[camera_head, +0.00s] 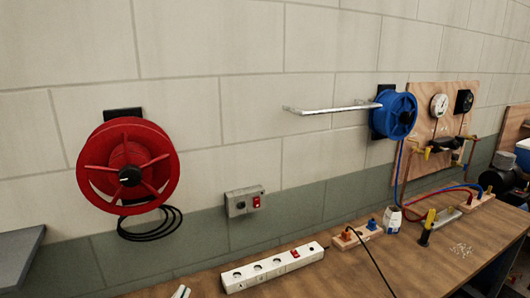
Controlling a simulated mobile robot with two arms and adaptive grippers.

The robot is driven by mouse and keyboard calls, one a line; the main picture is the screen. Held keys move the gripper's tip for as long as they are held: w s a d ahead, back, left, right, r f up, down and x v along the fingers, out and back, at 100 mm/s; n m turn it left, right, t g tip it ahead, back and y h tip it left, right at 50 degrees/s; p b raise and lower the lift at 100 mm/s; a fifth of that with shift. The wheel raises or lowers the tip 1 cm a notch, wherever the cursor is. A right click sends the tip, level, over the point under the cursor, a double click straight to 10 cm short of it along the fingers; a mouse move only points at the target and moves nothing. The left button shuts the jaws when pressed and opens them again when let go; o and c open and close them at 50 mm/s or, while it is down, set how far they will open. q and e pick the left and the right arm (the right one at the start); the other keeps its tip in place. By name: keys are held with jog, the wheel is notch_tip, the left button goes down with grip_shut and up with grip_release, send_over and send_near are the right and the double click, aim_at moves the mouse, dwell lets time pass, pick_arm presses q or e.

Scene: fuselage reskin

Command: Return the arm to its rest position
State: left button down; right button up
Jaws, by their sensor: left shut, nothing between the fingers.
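My left gripper (181,291) shows only as pale fingertips at the bottom edge, left of the white power strip. It is shut and holds nothing. The rest of my left arm is below the picture, so its overall pose is hidden. My right gripper is not in view.
A wooden workbench (420,262) runs along the wall, bearing a white power strip (272,268), small socket blocks (357,236) and a yellow-black tool (428,227). A red reel (128,165) and blue reel (394,115) hang on the wall. A metal bar (330,110) juts out.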

pick_arm(q)
jog(key=s+a+f+n+g+y, duration=0.1)
jog(key=s+a+f+n+g, duration=0.25)
jog(key=s+f+g, duration=0.65)
jog(key=s+f+n+g, duration=0.2)
jog(key=s+f, duration=1)
jog(key=s, duration=0.3)
notch_tip(320, 180, down, 31)
jog(key=s+d+g+b, duration=0.1)
jog(key=g+b, duration=0.1)
jog(key=b, duration=0.3)
jog(key=s+a+f+b, duration=0.1)
jog(key=s+f+b, duration=0.1)
jog(key=s+f, duration=0.6)
jog(key=s+a+f+g+b, duration=0.1)
jog(key=s+a+f+b, duration=0.1)
jog(key=s+f, duration=0.6)
notch_tip(320, 180, down, 6)
jog(key=shift+s+r+m+b, duration=0.25)
jog(key=shift+s+m+b, duration=0.15)
jog(key=shift+m+b, duration=0.1)
jog(key=c, duration=1.9)
grip_release()
jog(key=shift+s+f, duration=0.15)
jog(key=shift+s, duration=0.3)
